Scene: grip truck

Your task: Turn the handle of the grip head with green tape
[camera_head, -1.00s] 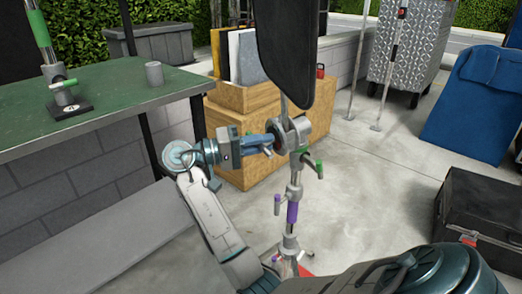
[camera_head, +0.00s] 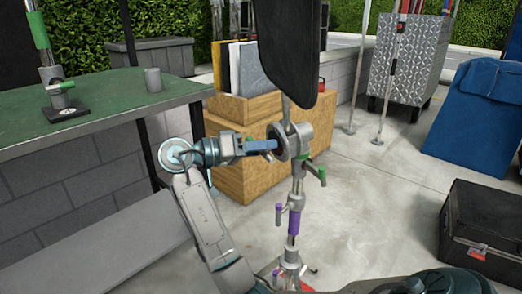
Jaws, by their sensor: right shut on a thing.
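The grip head (camera_head: 302,138) is a grey round clamp on top of a stand. A black flag (camera_head: 289,50) rises from the head on a thin rod. My right gripper (camera_head: 274,146) comes to the head from the left, its jaws level. It is shut on the handle at the head's left side, most of which the jaws hide. Lower on the stand is a purple-taped section (camera_head: 293,222) with a small side handle (camera_head: 279,212). My left gripper is not in view.
A green-topped table (camera_head: 120,103) stands at left with a grey cup (camera_head: 153,80) and another green-taped stand (camera_head: 41,38). Wooden crates (camera_head: 240,185) stand behind the grip head. A black case (camera_head: 484,232) is at right. Open concrete floor lies between.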

